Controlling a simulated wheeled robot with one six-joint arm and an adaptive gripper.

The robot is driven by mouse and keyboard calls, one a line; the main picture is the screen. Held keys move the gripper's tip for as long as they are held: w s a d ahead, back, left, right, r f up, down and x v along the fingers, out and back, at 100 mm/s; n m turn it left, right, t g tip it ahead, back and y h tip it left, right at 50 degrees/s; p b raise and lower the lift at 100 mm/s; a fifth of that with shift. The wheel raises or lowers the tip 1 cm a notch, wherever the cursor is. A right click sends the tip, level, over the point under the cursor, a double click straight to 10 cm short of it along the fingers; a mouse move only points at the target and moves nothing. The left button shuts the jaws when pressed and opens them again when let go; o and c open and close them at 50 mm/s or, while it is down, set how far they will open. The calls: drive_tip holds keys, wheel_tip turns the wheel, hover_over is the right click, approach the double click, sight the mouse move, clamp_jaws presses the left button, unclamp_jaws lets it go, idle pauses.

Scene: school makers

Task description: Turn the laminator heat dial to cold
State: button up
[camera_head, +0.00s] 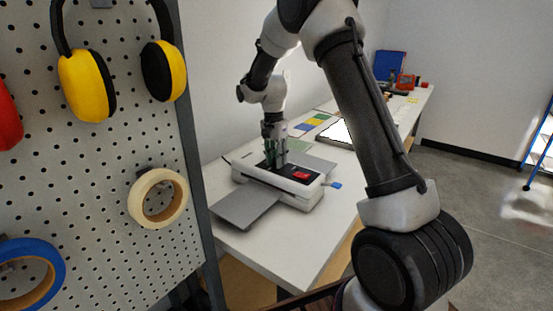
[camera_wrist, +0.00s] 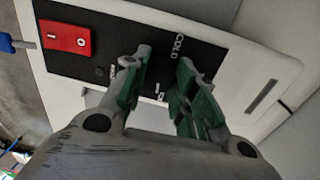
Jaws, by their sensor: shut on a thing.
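The white laminator (camera_head: 290,190) stands on the table with a black control panel on top. The panel (camera_wrist: 95,22) fills the upper left of the wrist view, with the word COLD (camera_wrist: 177,45) printed beyond my fingers and other small white marks near them. My gripper (camera_head: 274,162) points down onto the panel, left of the red rocker switch (camera_head: 301,175). In the wrist view my gripper (camera_wrist: 160,78) has green-padded fingers around the dark heat dial and is shut on it. The dial barely stands out from the black panel, and its pointer cannot be made out.
Grey trays (camera_head: 245,206) extend from the laminator's front and back. A blue tab (camera_head: 335,185) lies right of it. A pegboard (camera_head: 110,160) with earmuffs and tape rolls stands close on the left. The white table (camera_head: 310,240) has clear space in front.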

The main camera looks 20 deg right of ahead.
drive_tip(key=n, duration=1.2)
drive_tip(key=shift+s+n+t, duration=0.1)
drive_tip(key=shift+n+t, duration=0.2)
drive_tip(key=n, duration=0.4)
drive_tip(key=shift+n, duration=0.3)
drive_tip(key=n, duration=0.4)
drive_tip(key=shift+t, duration=0.3)
drive_tip(key=n, duration=0.9)
drive_tip(key=shift+d, duration=0.1)
drive_tip(key=shift+n+y, duration=0.4)
drive_tip(key=shift+n, duration=1.8)
